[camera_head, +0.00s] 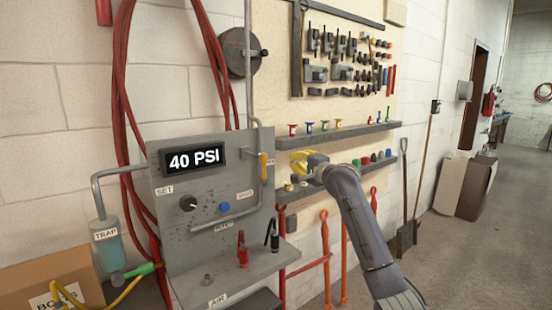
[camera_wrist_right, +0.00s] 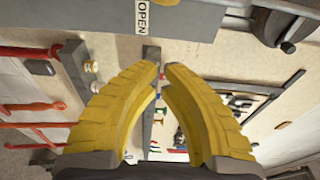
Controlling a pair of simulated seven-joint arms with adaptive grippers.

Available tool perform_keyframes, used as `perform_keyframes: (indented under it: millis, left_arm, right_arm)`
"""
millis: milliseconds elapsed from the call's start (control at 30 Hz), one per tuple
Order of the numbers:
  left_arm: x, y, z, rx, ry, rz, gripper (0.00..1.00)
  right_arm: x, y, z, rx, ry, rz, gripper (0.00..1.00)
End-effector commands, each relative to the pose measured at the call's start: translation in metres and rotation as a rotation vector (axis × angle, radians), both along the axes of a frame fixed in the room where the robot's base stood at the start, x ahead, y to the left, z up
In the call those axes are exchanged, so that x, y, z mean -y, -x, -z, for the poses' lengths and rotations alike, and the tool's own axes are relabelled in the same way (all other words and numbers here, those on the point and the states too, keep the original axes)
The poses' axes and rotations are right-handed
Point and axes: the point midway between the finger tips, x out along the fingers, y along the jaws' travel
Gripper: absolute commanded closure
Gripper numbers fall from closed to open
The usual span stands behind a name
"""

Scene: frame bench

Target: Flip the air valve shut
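The air valve's yellow lever (camera_head: 263,166) stands upright on the right side of the grey panel (camera_head: 180,230). A small label beside it is partly cut off in the head view. In the right wrist view the OPEN label (camera_wrist_right: 143,16) shows at the top, with a bit of the yellow lever (camera_wrist_right: 166,2) at the top edge. My right gripper (camera_head: 293,162) has yellow fingers and is to the right of the lever, apart from it. Its fingertips (camera_wrist_right: 161,68) are nearly together with nothing between them. My left gripper is not in view.
The panel carries a 40 PSI display (camera_head: 193,160), a SET knob (camera_head: 188,203) and a blue knob (camera_head: 224,208). Shelves (camera_head: 340,135) with small coloured parts are behind my right gripper.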

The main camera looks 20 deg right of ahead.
Motion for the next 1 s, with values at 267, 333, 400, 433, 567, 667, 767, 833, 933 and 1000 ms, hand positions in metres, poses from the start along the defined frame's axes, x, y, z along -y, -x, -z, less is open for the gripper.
perform_keyframes:
  millis: [267, 333, 400, 433, 567, 667, 767, 833, 933, 1000]
  left_arm:
    - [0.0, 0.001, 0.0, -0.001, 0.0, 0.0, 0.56]
    - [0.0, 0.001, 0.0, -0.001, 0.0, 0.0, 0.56]
    - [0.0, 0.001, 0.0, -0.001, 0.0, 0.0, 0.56]
    - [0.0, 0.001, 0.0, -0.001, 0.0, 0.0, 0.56]
    - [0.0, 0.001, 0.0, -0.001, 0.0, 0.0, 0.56]
    - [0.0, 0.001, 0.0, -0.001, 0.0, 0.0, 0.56]
    - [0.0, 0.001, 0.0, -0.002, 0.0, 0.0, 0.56]
    - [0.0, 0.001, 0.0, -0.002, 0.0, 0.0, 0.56]
    - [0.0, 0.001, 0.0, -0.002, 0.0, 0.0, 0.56]
    - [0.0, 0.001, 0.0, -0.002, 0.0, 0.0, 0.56]
  right_arm:
    - [-0.004, -0.014, 0.0, -0.001, -0.002, 0.0, 1.0]
    - [-0.006, -0.022, 0.0, -0.001, -0.002, 0.0, 1.0]
    - [-0.008, -0.031, 0.0, -0.001, -0.001, 0.0, 1.0]
    - [-0.008, -0.035, 0.0, -0.001, -0.001, 0.0, 1.0]
    - [-0.013, -0.051, 0.0, -0.002, -0.001, 0.0, 1.0]
    - [-0.015, -0.063, 0.0, -0.001, -0.002, 0.0, 1.0]
    - [-0.017, -0.074, 0.0, -0.002, -0.001, 0.001, 1.0]
    - [-0.019, -0.08, 0.0, -0.002, 0.0, 0.001, 1.0]
    - [-0.021, -0.087, 0.0, 0.0, -0.001, -0.001, 1.0]
    - [-0.022, -0.092, 0.0, -0.001, -0.002, -0.001, 1.0]
